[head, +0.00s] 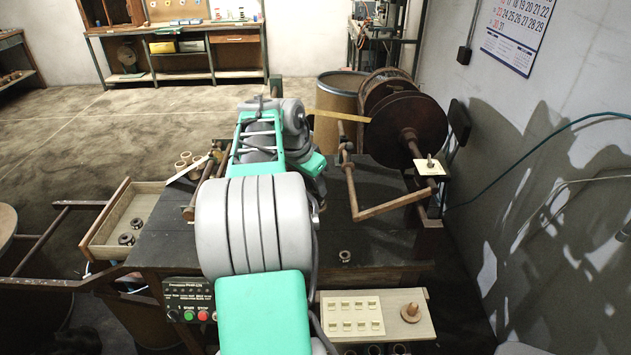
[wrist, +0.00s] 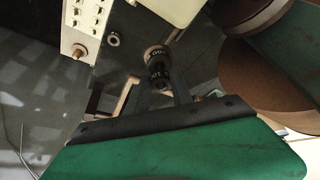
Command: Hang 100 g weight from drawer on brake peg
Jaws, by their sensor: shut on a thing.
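In the wrist view, my gripper (wrist: 157,82) is shut on a dark ring-shaped weight (wrist: 156,58) with pale lettering that seems to read 100 upside down. In the head view my own arm hides the gripper and the held weight. The open wooden drawer (head: 104,246) is at the left, with dark weights (head: 127,238) lying in it. A rusty bar frame (head: 393,204) is at the right of the bench. A short peg (head: 430,161) stands at a pale plate there; I cannot tell whether it is the brake peg.
A small dark ring (head: 344,256) lies on the black bench top (head: 375,245). A pale board (head: 420,325) with tiles and a wooden knob (head: 411,312) is at the front. A large brown reel (head: 405,128) and a drum (head: 337,100) stand behind. The wall closes off the right.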

